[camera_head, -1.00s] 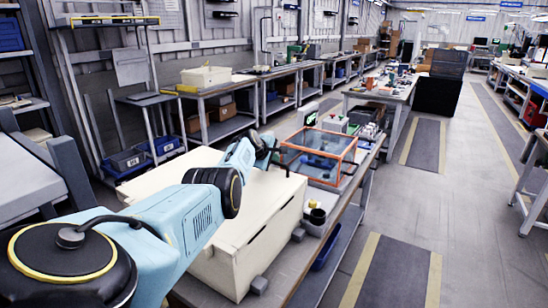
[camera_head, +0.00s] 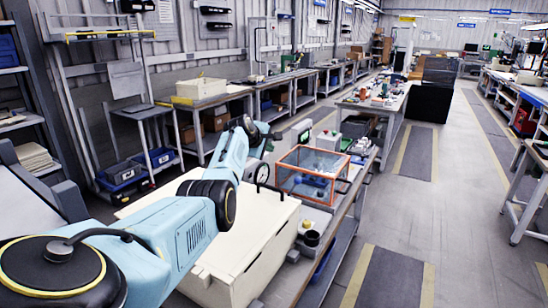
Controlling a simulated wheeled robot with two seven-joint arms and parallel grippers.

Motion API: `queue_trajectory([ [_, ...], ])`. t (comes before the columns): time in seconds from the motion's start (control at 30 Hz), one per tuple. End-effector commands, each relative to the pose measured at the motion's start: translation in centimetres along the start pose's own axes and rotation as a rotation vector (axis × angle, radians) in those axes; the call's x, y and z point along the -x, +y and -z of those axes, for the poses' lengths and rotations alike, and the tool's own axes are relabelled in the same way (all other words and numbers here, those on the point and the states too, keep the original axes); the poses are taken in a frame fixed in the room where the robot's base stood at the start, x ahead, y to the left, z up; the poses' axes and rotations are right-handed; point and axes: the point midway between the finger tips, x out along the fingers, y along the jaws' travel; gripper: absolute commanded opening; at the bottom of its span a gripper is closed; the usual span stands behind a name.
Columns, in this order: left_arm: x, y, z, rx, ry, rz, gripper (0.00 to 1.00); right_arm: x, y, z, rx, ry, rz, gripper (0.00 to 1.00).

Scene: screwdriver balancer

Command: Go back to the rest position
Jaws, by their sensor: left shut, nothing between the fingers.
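My left arm comes in from the lower left and is bent up at the elbow, over the large cream box on the bench. My left gripper (camera_head: 266,182) is small and dark at the end of the arm, above the cream box (camera_head: 245,240). It is shut and holds nothing. It is left of the orange-framed clear case (camera_head: 312,172) and apart from it. My right arm and gripper are not in view.
A small black cup (camera_head: 312,238) stands on the bench beside the cream box. A shelf rack (camera_head: 110,35) and a side table (camera_head: 145,110) stand behind my arm. The floor to the right (camera_head: 400,215) is clear.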

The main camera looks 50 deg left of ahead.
Motion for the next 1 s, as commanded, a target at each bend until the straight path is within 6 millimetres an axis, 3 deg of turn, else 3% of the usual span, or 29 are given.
queue_trajectory([
  [0.37, 0.5, 0.7, 0.1, 0.001, 0.001, -0.001, 0.00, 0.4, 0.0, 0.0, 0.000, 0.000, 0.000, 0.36],
  [0.63, 3.4, 4.8, 0.1, 0.000, 0.001, -0.002, 0.00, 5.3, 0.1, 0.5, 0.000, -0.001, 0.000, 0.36],
  [1.0, 5.9, 8.2, 0.1, 0.000, 0.001, -0.001, 0.00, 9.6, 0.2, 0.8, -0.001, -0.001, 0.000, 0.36],
])
